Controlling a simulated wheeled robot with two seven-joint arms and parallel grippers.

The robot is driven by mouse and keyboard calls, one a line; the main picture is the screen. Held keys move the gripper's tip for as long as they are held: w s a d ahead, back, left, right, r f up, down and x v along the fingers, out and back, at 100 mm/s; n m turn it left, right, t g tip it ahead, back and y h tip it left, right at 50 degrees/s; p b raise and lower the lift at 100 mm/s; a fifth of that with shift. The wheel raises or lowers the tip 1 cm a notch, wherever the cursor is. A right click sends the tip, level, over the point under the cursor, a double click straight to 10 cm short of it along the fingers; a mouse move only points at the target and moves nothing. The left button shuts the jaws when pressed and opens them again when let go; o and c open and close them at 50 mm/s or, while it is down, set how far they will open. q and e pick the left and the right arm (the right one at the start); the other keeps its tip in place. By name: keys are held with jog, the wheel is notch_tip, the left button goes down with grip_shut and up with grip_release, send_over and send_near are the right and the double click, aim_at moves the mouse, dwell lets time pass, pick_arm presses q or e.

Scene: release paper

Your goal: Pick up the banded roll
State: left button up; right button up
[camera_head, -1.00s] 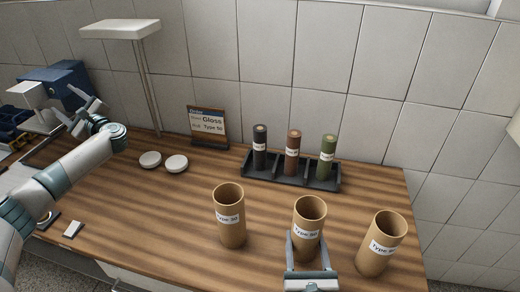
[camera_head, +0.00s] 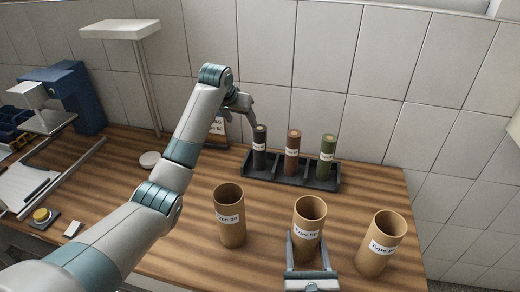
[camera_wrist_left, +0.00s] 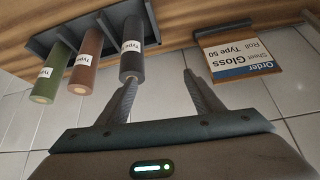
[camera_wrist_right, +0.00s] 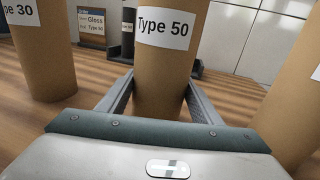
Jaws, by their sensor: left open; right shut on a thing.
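Three rolls with white label bands stand in a dark rack (camera_head: 262,175): a black roll (camera_head: 260,140), a brown roll (camera_head: 292,160) and a green roll (camera_head: 327,165). My left gripper (camera_head: 248,108) is open and empty, just left of and above the black roll. In the left wrist view the black roll (camera_wrist_left: 132,40) ends by one fingertip, not between the fingers (camera_wrist_left: 160,82); I cannot tell whether they touch. My right gripper (camera_head: 307,240) is shut on the cardboard tube marked Type 50 (camera_head: 310,212), which stands on the table. The tube also shows in the right wrist view (camera_wrist_right: 168,75).
A Type 30 tube (camera_head: 230,228) and another labelled tube (camera_head: 382,235) stand either side of the held tube. The order sign (camera_wrist_left: 237,55) reads Gloss, Type 50. A white disc (camera_head: 150,160) and a lamp-like stand (camera_head: 148,85) are at left. The tiled wall is close behind.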

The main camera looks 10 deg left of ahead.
aim_at(257, 137)
pick_arm(q)
jog(key=shift+m+g, duration=0.4)
jog(key=shift+g, duration=0.1)
jog(key=d+f, duration=0.1)
jog(key=s+d+f, duration=0.1)
jog(key=d, duration=0.1)
jog(key=d+f, duration=0.1)
jog(key=d, duration=0.1)
jog(key=shift+s, duration=0.3)
jog(key=x, duration=0.6)
jog(key=shift+w+d+f, duration=0.1)
jog(key=shift+w+f, duration=0.1)
jog(key=shift+f, duration=0.1)
jog(key=shift+w, duration=0.1)
jog(key=shift+w+d+f, duration=0.2)
jog(key=shift+w+f, duration=0.8)
jog(key=shift+w, duration=0.05)
jog(key=shift+x, duration=1.15)
jog(key=shift+c, duration=0.7)
